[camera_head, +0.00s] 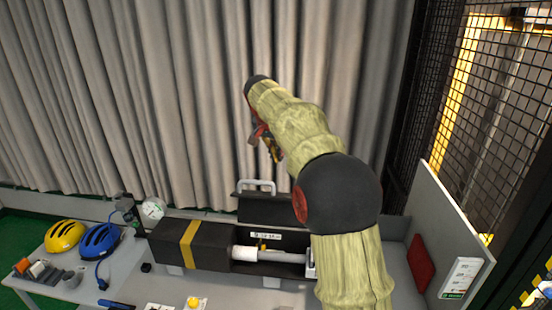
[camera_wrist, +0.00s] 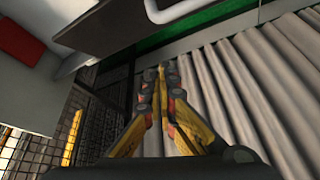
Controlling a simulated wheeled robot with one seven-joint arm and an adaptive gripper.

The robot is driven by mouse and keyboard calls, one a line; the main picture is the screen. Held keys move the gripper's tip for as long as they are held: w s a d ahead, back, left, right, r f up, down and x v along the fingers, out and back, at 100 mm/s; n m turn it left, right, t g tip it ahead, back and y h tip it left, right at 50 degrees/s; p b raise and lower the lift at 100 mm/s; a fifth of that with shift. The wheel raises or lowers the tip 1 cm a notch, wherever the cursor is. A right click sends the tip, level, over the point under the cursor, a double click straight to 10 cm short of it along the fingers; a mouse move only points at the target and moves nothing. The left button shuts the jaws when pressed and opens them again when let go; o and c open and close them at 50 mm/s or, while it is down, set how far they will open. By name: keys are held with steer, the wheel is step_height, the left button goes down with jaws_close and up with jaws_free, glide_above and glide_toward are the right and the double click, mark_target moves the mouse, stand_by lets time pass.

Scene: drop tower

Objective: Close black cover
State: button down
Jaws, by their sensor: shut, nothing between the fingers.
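The black cover (camera_head: 262,208) stands raised at the back of a long black box (camera_head: 190,245) on the table, in the head view. Its pale handle (camera_head: 257,185) is on top. A white cylinder (camera_head: 268,254) lies in the open part of the box. In the wrist view a white handle (camera_wrist: 175,10) and a dark panel, likely the cover (camera_wrist: 100,25), show at the top. My gripper (camera_head: 268,148) is above and behind the cover, apart from it. In the wrist view its fingertips (camera_wrist: 161,72) are together and empty. My arm hides the right end of the box.
Yellow (camera_head: 65,236) and blue (camera_head: 99,240) helmets and a round gauge (camera_head: 152,209) are at the left. A grey partition (camera_head: 448,215) and red object (camera_head: 420,263) are at the right. A curtain (camera_head: 180,100) hangs behind; a wire-mesh fence (camera_head: 470,120) is beside it.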

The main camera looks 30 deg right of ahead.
steer(key=f+p, duration=0.1)
steer(key=f, duration=0.1)
steer(key=f+p, duration=0.1)
steer(key=f, duration=0.2)
steer(key=f+p, duration=0.1)
steer(key=f, duration=0.1)
steer(key=shift+s+a+f, duration=0.15)
steer(key=shift+a, duration=0.25)
steer(key=shift+d+f, duration=0.1)
steer(key=shift+f, duration=0.05)
